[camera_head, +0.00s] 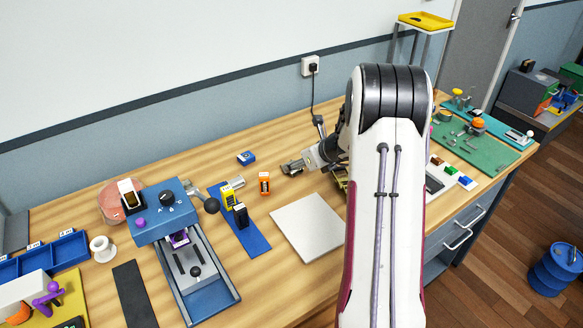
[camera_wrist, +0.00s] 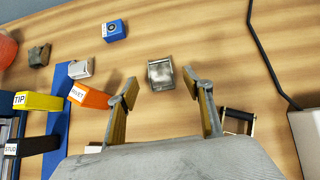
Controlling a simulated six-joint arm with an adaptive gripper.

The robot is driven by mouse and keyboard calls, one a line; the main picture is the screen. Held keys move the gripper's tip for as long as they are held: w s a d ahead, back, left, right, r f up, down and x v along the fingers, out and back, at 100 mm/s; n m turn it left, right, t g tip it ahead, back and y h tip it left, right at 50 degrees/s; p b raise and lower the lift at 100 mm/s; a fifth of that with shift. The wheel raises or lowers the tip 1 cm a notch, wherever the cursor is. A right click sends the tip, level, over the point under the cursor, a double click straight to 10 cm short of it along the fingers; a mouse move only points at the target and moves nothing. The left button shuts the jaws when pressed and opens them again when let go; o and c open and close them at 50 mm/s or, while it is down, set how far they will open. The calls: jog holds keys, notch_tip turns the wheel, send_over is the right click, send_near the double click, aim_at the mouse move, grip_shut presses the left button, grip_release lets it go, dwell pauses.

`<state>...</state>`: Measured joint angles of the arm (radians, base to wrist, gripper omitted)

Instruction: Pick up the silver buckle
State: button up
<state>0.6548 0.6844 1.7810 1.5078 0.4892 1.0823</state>
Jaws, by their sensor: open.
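The silver buckle (camera_wrist: 160,73) lies on the wooden bench in the wrist view, a small metal frame with a bar across it. My gripper (camera_wrist: 160,79) is open, with one finger to each side of the buckle in the picture. The buckle shows near the fingertips, with bare wood around it. I cannot tell how high the fingers are above the bench. In the head view my gripper (camera_head: 293,168) is low over the bench, and I cannot clearly tell the buckle from the fingers there.
An orange RIVET box (camera_wrist: 90,96), a yellow TIP box (camera_wrist: 38,101) and another silver piece (camera_wrist: 81,69) are to the left. A blue box (camera_wrist: 115,30) is at upper left. A dark brass-edged frame (camera_wrist: 238,121) is right of my gripper. A black cable (camera_head: 314,98) hangs from the wall socket.

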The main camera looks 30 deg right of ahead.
jog(key=shift+x, duration=2)
jog(key=shift+w, duration=0.1)
jog(key=c, duration=1.2)
